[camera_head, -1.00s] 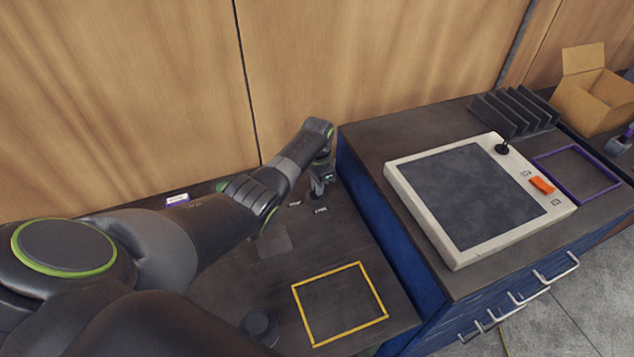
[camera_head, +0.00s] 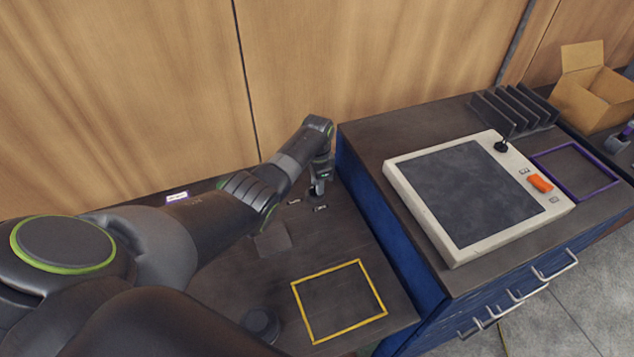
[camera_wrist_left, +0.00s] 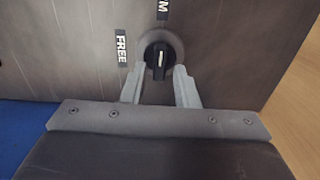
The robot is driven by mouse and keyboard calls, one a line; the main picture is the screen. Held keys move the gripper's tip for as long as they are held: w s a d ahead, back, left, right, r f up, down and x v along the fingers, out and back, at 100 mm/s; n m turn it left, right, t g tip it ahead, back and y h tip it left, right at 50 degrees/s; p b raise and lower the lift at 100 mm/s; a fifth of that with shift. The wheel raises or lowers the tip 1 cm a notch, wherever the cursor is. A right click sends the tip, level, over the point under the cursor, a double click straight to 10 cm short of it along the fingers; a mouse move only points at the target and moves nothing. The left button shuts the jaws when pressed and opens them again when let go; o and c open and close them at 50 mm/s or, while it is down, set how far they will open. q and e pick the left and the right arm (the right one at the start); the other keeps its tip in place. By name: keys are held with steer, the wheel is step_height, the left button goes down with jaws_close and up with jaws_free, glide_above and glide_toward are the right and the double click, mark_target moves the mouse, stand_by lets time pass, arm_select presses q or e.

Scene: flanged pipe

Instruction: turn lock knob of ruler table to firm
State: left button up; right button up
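The lock knob (camera_wrist_left: 159,60) is a round black knob with a white mark, set in the dark tabletop (camera_wrist_left: 70,50). The "FREE" label (camera_wrist_left: 122,50) is to the knob's left. My left gripper (camera_wrist_left: 159,78) is open, with one fingertip at each lower side of the knob. I cannot tell whether they touch it. In the head view my left gripper (camera_head: 321,178) is small and points down at the knob. My right gripper is not in view.
A blue cabinet (camera_head: 385,240) stands right of the dark table, bearing a cream-framed panel (camera_head: 395,180) with an orange switch (camera_head: 540,183). A yellow square outline (camera_head: 340,268) marks clear table in front. A wooden wall (camera_head: 160,90) rises behind. A cardboard box (camera_head: 590,98) is far right.

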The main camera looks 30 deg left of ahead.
arm_select(q)
steer(key=shift+o, duration=0.5)
steer(key=shift+f, duration=0.1)
steer(key=shift+r, duration=0.55)
step_height(320, 180, up, 16)
steer(key=b, duration=0.1)
steer(key=shift+r, duration=0.2)
steer(key=shift+s+f, duration=0.1)
